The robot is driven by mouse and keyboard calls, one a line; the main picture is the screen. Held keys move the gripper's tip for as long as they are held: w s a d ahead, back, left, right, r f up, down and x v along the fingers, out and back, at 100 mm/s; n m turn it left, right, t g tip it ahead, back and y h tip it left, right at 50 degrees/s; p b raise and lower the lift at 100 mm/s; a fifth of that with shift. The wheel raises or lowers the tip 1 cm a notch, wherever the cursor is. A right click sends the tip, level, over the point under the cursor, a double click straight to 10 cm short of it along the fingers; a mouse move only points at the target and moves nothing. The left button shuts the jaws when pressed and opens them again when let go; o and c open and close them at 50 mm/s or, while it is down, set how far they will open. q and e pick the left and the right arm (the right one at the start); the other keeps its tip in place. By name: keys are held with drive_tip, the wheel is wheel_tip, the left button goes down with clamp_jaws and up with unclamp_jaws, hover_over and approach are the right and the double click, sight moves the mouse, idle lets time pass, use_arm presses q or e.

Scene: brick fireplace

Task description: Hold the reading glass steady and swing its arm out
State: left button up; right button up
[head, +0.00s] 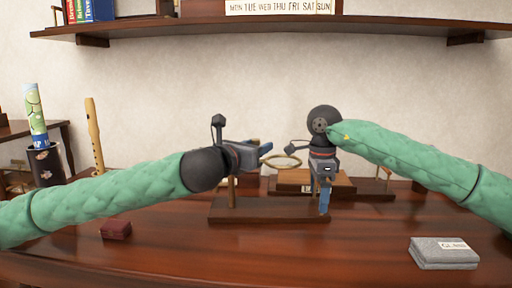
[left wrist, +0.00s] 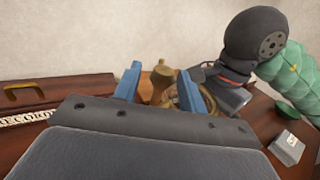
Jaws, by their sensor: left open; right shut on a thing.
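The reading glass has a dark wooden base (head: 265,211), a light wooden post (head: 232,192) near the base's left end and a brass ring (head: 283,162) held out above. My left gripper (head: 267,149) is open above the base, by the post. In the left wrist view, its blue fingers (left wrist: 158,82) stand on either side of the post's turned wooden top (left wrist: 161,84); contact cannot be told. The brass ring (left wrist: 208,97) shows partly behind the right finger there. My right gripper (head: 324,200) points down, shut on the right end of the base; its fingers hide the grip.
Behind stands a wooden case (head: 310,181). A grey cloth (head: 443,254) lies at front right, a small dark red box (head: 116,230) at front left. A black cup (head: 44,165) and an upright flute (head: 94,135) stand at left. A shelf (head: 270,28) hangs above. The front middle is clear.

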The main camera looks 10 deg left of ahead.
use_arm(q)
clamp_jaws()
drive_tip(key=shift+s+h, duration=0.1)
drive_tip(key=shift+h, duration=0.2)
drive_tip(key=s+a+m+g+h, duration=0.2)
drive_tip(key=s+m+g+h, duration=0.1)
drive_tip(key=m+g, duration=0.5)
drive_tip(key=s+a+m+g+h, duration=0.2)
drive_tip(key=m+g+h, duration=0.3)
drive_tip(key=g, duration=0.8)
drive_tip(key=shift+s+a+m, duration=0.35)
drive_tip(key=shift+s+m, duration=0.45)
drive_tip(key=shift+m, duration=0.7)
drive_tip(key=shift+a+g, duration=0.2)
drive_tip(key=shift+g, duration=0.3)
